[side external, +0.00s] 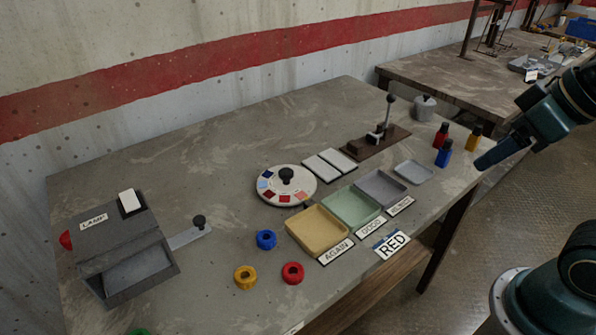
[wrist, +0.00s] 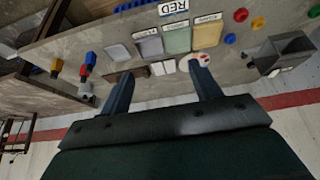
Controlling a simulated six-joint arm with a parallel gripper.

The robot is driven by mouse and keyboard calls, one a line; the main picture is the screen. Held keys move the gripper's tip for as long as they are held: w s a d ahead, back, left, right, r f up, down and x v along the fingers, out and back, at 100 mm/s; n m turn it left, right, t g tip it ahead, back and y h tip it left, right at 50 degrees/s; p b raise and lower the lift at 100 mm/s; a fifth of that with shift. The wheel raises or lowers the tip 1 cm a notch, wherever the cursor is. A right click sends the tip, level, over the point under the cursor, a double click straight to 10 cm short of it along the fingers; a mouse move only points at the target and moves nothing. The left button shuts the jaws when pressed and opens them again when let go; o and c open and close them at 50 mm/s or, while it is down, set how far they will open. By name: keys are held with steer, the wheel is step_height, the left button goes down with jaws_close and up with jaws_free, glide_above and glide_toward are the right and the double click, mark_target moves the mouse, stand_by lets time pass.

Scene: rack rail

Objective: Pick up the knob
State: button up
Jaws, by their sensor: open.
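Several black knobs show in the side view. One (side external: 286,174) stands in the middle of a round white dial (side external: 274,199) with coloured swatches. Another (side external: 199,221) tops the end of a flat grey slide beside the lamp box, and a small black ball (side external: 390,98) tops an upright lever. I cannot tell which one is the task's knob. My gripper (side external: 484,163) is at the right, above the table's right side, well apart from all of them. In the wrist view my gripper (wrist: 160,83) is open with nothing between its fingers; the dial (wrist: 205,58) shows near the right fingertip.
Yellow (side external: 317,230), green (side external: 350,206) and grey (side external: 380,186) trays stand mid-table. Blue, yellow and red rings lie left of them. The lamp box (side external: 122,250) stands at the left. Several small bottles (side external: 444,152) and a lidded grey jar (side external: 425,107) are near my gripper.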

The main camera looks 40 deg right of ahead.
steer(key=w+a+f+m+g+y, duration=0.2)
steer(key=w+a+f+m+g, duration=0.1)
steer(key=w+a+m, duration=0.7)
steer(key=w+a+f+m+g+y, duration=0.2)
steer(key=w+a+f+m+g, duration=0.1)
steer(key=w+a+f+m, duration=0.4)
step_height(320, 180, down, 2)
steer(key=a, duration=0.2)
steer(key=shift+w+a+y, duration=0.3)
steer(key=shift+w+a, duration=0.05)
steer(key=shift+a, duration=0.05)
steer(key=shift+f, duration=0.1)
glide_above(294, 269)
steer(key=d, duration=0.3)
steer(key=shift+w+a+f, duration=0.1)
steer(key=shift+w+f, duration=0.05)
steer(key=shift+f, duration=1.8)
steer(key=shift+w+a+f, duration=0.1)
steer(key=shift+f, duration=1.8)
steer(key=shift+x, duration=2.6)
